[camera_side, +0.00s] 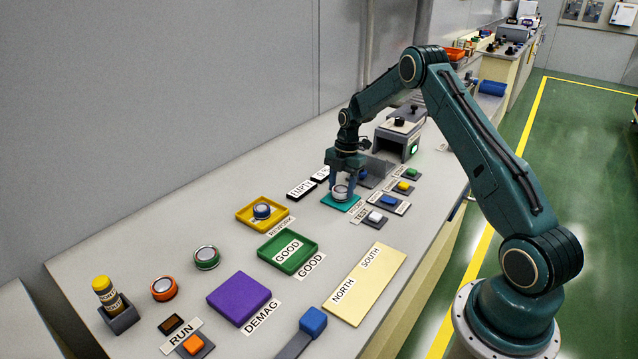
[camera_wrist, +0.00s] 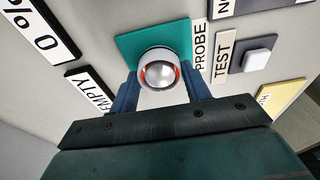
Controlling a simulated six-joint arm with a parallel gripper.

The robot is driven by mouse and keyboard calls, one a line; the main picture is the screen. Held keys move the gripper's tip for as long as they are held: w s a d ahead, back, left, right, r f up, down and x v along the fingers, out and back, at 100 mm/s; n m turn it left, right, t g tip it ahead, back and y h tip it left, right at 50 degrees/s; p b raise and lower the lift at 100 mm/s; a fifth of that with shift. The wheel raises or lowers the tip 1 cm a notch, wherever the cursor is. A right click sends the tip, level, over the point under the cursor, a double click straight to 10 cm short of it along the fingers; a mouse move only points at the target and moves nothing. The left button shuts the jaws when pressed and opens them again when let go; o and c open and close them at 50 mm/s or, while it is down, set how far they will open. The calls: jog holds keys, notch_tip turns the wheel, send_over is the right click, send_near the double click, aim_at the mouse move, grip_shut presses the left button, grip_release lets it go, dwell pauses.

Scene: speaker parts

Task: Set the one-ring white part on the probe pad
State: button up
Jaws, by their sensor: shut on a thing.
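My gripper (camera_side: 342,188) is shut on the white part (camera_side: 340,193) over the teal probe pad (camera_side: 352,206). In the wrist view, the white part (camera_wrist: 160,73) has a pale rim, an orange-red inner edge and a silver dome facing up. The fingers of my gripper (camera_wrist: 162,88) stand on either side of it. The part looks upright and within the outline of the probe pad (camera_wrist: 128,46). It sits very low, at or just above the pad; I cannot tell whether it touches. Its side ring marking is too small to make out.
A blue part (camera_side: 262,210) sits in the yellow tray (camera_side: 243,220). Green (camera_side: 207,258) and orange (camera_side: 163,289) parts stand left. A white TEST button (camera_side: 375,217) is beside the pad. A grey box (camera_side: 400,140) stands behind.

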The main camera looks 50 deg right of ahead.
jog(key=shift+f, duration=0.2)
dwell(0.5)
jog(key=o, duration=1.3)
jog(key=shift+f, duration=0.1)
notch_tip(320, 180, up, 14)
jog(key=d, duration=0.2)
jog(key=shift+f, duration=0.1)
